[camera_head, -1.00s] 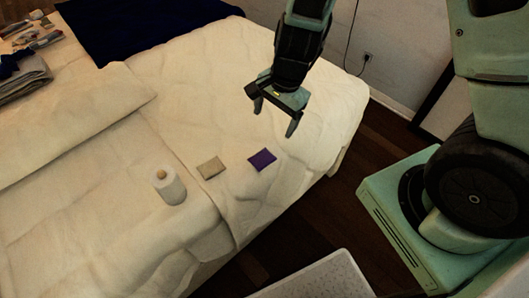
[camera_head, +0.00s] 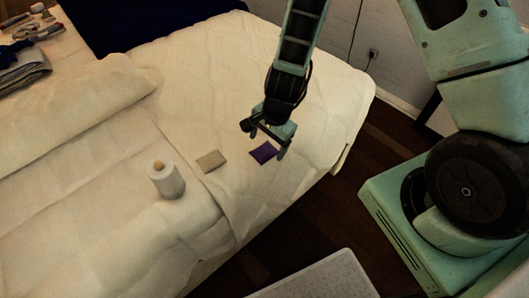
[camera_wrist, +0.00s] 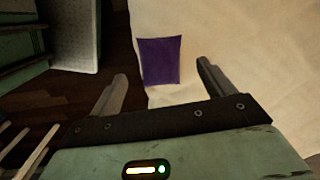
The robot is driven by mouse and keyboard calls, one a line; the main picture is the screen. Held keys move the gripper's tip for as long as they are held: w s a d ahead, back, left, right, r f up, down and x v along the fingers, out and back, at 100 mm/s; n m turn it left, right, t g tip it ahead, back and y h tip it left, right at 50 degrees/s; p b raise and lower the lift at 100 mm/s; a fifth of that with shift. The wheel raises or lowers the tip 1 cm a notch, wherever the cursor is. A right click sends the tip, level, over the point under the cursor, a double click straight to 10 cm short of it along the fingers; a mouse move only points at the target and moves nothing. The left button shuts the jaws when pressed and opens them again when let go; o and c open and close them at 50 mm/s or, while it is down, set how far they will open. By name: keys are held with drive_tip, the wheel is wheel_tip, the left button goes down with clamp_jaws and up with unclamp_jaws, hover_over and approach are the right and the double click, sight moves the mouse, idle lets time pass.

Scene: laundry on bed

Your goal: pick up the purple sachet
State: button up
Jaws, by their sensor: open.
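The purple sachet (camera_head: 262,152) lies flat on the cream bed cover near the bed's right edge. My gripper (camera_head: 266,146) is open and empty, just above the sachet, and one finger overlaps the sachet's right side in the head view. In the wrist view the sachet (camera_wrist: 160,61) shows whole, a purple rectangle ahead of and between the two spread fingers of my gripper (camera_wrist: 162,78). It lies a little beyond the fingertips. Whether a finger touches it cannot be told.
A beige sachet (camera_head: 211,161) lies just left of the purple one. A dark blue cloth (camera_head: 140,18) covers the far end of the bed (camera_head: 190,75). The bed's edge drops to a dark wooden floor (camera_head: 330,215) on the right.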

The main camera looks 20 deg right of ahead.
sight(265, 150)
drive_tip(key=f, duration=0.3)
drive_tip(key=shift+w+a+f, duration=0.1)
drive_tip(key=shift+w+a, duration=0.05)
drive_tip(key=shift+w, duration=0.05)
drive_tip(key=c, duration=1)
